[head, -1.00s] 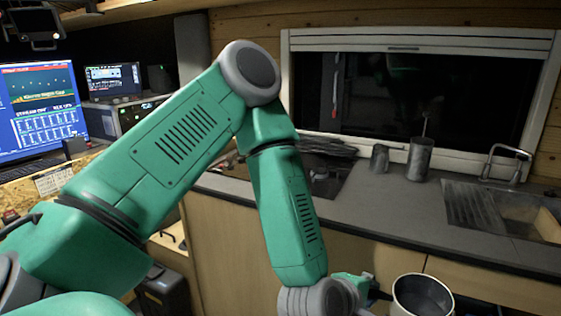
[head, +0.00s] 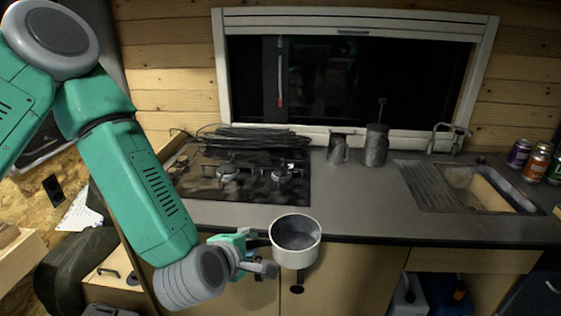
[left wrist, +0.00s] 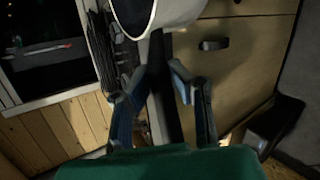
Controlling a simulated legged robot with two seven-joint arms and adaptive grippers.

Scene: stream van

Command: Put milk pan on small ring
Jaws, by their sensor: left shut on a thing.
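The milk pan (head: 296,256), white outside with a dark grey inside, is held in the air in front of the counter's front edge. It looks upright. My left gripper (head: 262,254) is shut on its handle, at the pan's left side. In the left wrist view, the pan (left wrist: 165,12) shows at the top and its dark handle (left wrist: 165,110) runs down between the fingers of my gripper (left wrist: 160,85). The hob (head: 245,178) is on the counter behind and left of the pan. I cannot tell which ring is the small one. My right gripper is out of view.
A coil of dark cable (head: 255,137) lies behind the hob. A grey mug (head: 338,148) and a tall canister (head: 376,146) stand right of it. The sink (head: 480,188) and several cans (head: 536,158) are farther right. Bare counter (head: 350,205) lies between hob and sink.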

